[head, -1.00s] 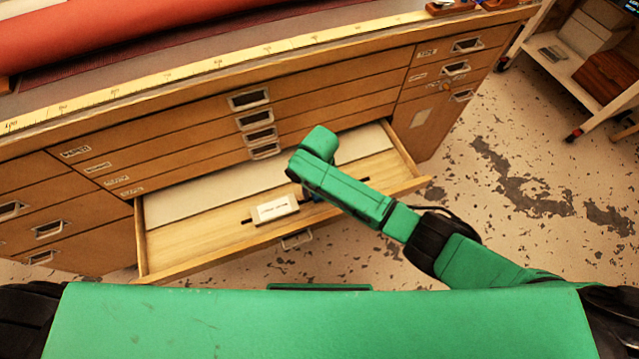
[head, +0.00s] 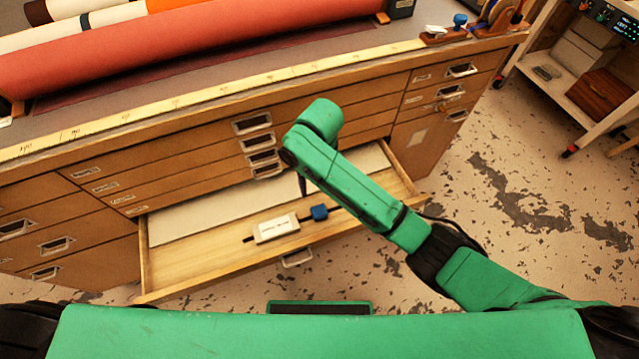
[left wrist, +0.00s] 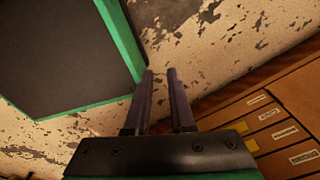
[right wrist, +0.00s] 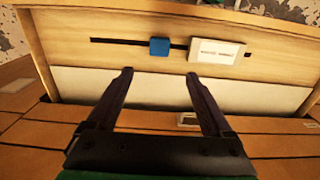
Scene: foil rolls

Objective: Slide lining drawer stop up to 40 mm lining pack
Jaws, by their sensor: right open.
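The blue drawer stop (head: 319,212) sits on a dark slot in the open wooden drawer (head: 190,262). The white labelled lining pack (head: 276,228) lies on the slot to its left, with a small gap between them. In the right wrist view the stop (right wrist: 159,46) is left of the pack (right wrist: 216,51). The label is too small to read. My right gripper (right wrist: 160,75) is open and empty, its fingers pointing toward the stop but apart from it. In the head view its arm hides most of it. My left gripper (left wrist: 160,71) is open and empty, away from the drawer.
A pale sheet (head: 205,212) covers the back of the drawer. Closed drawers with metal handles are above and beside it. A shelf cart (head: 570,90) stands at right on worn floor.

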